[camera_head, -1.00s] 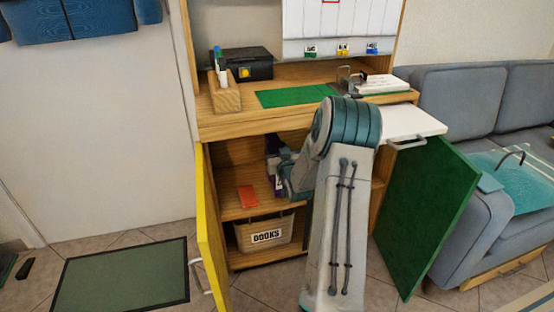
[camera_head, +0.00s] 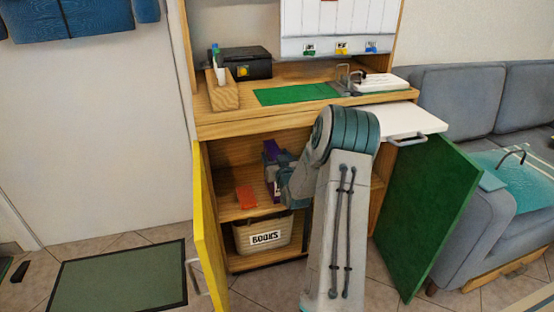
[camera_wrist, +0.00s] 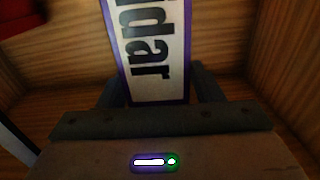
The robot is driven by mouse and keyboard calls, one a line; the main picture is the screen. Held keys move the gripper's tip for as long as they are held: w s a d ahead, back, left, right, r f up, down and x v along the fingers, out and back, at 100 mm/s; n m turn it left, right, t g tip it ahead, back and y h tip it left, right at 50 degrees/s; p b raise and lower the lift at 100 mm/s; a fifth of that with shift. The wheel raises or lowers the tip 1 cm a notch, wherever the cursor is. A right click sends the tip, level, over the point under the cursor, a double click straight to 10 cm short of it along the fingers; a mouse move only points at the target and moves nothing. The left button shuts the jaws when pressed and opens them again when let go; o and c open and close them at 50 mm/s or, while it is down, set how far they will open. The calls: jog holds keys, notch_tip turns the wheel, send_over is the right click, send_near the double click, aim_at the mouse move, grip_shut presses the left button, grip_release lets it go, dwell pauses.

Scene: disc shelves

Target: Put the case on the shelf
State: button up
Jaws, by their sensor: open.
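A purple-edged case (camera_head: 269,163) with a white label stands upright on the middle shelf (camera_head: 232,212) inside the open cabinet. In the wrist view the case (camera_wrist: 158,45) shows its label, with letters ending in "dar". My gripper (camera_wrist: 155,82) is open, with one finger on each side of the case's near end. I cannot tell whether the fingers touch it. In the head view my wrist reaches into the cabinet and hides part of the case and the fingertips.
A BOOKS bin (camera_head: 264,235) stands below. The yellow door (camera_head: 210,230) and green door (camera_head: 428,215) are open on either side.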

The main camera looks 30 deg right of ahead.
jog(key=shift+r, duration=0.2)
jog(key=p+v, duration=0.2)
jog(key=v, duration=1)
